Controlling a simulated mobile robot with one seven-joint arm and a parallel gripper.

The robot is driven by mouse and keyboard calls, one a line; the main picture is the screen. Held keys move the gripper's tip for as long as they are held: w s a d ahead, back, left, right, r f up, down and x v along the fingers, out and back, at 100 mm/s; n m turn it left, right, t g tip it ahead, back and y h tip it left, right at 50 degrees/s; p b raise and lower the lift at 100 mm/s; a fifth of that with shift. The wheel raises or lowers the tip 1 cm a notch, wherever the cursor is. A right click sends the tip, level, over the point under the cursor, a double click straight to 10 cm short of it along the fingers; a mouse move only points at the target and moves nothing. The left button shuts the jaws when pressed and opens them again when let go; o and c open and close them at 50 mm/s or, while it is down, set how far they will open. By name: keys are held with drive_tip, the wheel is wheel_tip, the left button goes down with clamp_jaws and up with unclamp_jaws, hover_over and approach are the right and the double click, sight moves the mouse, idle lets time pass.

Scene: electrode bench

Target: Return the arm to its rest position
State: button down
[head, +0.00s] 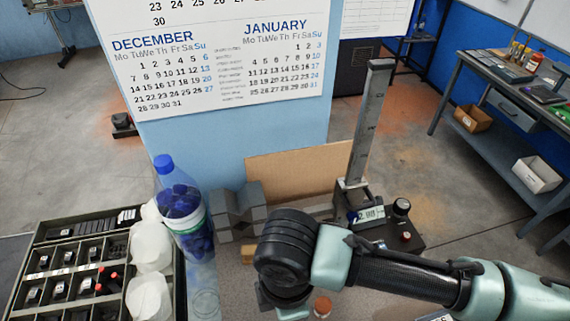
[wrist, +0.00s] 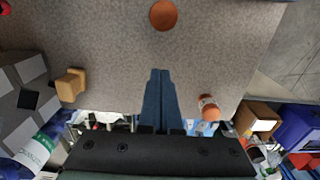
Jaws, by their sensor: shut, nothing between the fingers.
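My arm (head: 400,275) reaches in from the right edge of the head view, over the front of the bench. Its dark, rounded wrist end is above the bench top, and the fingers are hidden there. In the wrist view my gripper (wrist: 160,75) shows two dark blue fingers side by side, closed together with nothing between them. Bare speckled bench top (wrist: 120,40) lies around the fingertips. An orange-brown disc (wrist: 163,14) is beyond the tips, and a small orange-capped bottle (wrist: 208,107) is to the right of the fingers.
A blue-capped bottle (head: 183,215) and grey blocks (head: 240,210) stand left of my wrist. A gauge stand (head: 370,130) rises behind the arm. A compartment tray (head: 65,270) is at the left. A small wooden block (wrist: 70,85) is left of the fingers.

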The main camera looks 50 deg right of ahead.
wheel_tip(320, 180, up, 7)
drive_tip(key=shift+d+b, duration=0.3)
drive_tip(key=shift+b, duration=0.05)
drive_tip(key=shift+w, duration=0.1)
